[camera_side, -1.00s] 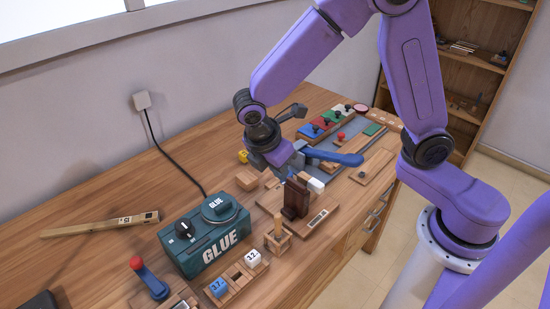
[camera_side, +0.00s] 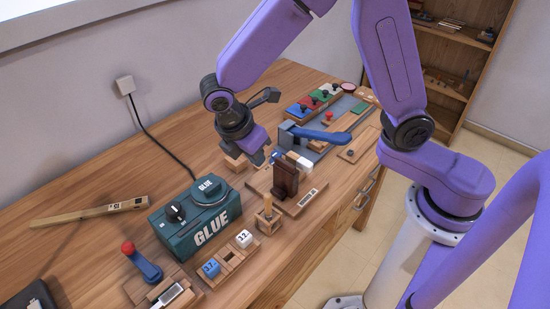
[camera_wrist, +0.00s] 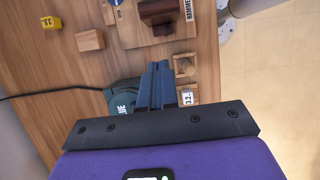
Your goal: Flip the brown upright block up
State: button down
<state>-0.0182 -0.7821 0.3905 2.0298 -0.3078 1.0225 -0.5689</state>
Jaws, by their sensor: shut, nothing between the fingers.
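The dark brown block (camera_side: 285,180) stands upright on a flat wooden board (camera_side: 308,199) in the side view. In the wrist view the brown block (camera_wrist: 158,12) is at the top edge and partly cut off. My gripper (camera_side: 260,158) is above the table, to the left of the block's top and apart from it. In the wrist view my gripper's fingers (camera_wrist: 160,66) are together and hold nothing, pointing towards the block. The fingertips are hard to make out in the side view.
The green glue box (camera_side: 195,215) stands left of the board, with a small wooden holder (camera_side: 270,222) in front. A plain wooden cube (camera_wrist: 89,40) lies nearby. Behind are a blue lever (camera_side: 320,135) and coloured panels (camera_side: 312,101).

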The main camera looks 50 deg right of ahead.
aim_at(281, 169)
jog(key=shift+d+f, duration=1.45)
jog(key=shift+d, duration=0.15)
jog(key=shift+d+f, duration=1.45)
jog(key=shift+d, duration=0.15)
